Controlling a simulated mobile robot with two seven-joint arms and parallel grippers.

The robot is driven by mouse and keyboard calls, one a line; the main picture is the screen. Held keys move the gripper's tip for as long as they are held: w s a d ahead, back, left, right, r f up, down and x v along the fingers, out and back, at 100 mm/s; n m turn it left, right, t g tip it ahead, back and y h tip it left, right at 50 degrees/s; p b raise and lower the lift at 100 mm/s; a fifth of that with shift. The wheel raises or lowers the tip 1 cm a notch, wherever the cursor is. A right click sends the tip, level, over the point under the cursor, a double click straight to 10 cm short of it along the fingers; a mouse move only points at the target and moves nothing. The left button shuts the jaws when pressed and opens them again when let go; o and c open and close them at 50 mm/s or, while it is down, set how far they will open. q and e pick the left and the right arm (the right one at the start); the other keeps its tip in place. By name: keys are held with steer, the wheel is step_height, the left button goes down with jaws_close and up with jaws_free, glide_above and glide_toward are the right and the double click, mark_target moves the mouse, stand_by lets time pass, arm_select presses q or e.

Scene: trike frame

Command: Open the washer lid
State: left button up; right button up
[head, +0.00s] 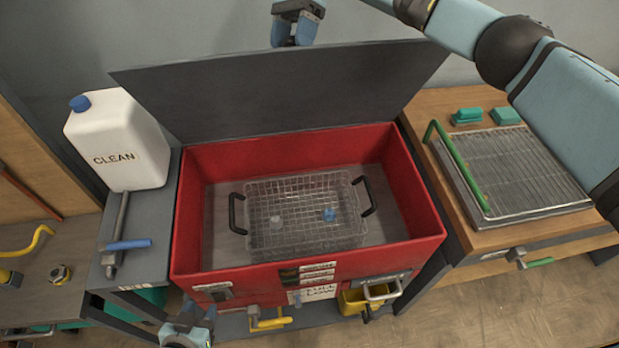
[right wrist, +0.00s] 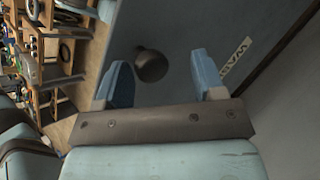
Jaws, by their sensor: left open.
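The washer is a red open-topped tub (head: 305,150), and its dark grey lid (head: 280,90) stands raised along the back edge, leaning backward. My right gripper (head: 296,34) is just above and behind the lid's upper edge. In the right wrist view its two blue fingers (right wrist: 164,80) are apart, with nothing held. A dark round knob (right wrist: 151,65) on the lid's outer face (right wrist: 190,30) shows beyond the fingers; I cannot tell if they touch it. My left gripper (head: 188,328) is open and low, near the tub's front left corner.
A wire basket (head: 300,185) with small parts sits inside the tub. A white CLEAN jug (head: 118,140) stands left. A rack with a green handle (head: 515,175) lies on the wooden bench at right. A yellow hook (head: 270,322) and a yellow container (head: 352,300) are at the washer's front.

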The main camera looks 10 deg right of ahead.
mark_target(300, 57)
steer(key=s+f+b, duration=0.1)
steer(key=s, duration=0.1)
steer(key=s+f+t+b, duration=0.1)
steer(key=s, duration=0.1)
steer(key=s+f+t, duration=0.1)
steer(key=s, duration=0.1)
steer(key=shift+s+a+b, duration=0.1)
steer(key=shift+s+b, duration=0.25)
steer(key=shift+b, duration=0.05)
arm_select(q)
steer(key=p, duration=0.1)
steer(key=s+p, duration=0.1)
steer(key=p, duration=0.1)
steer(key=shift+s+f, duration=0.25)
steer(key=shift+f, duration=0.05)
arm_select(e)
steer(key=s+f, duration=1.2)
steer(key=s, duration=0.1)
steer(key=shift+n, duration=0.3)
steer(key=shift+f, duration=0.1)
steer(key=shift+c, duration=0.5)
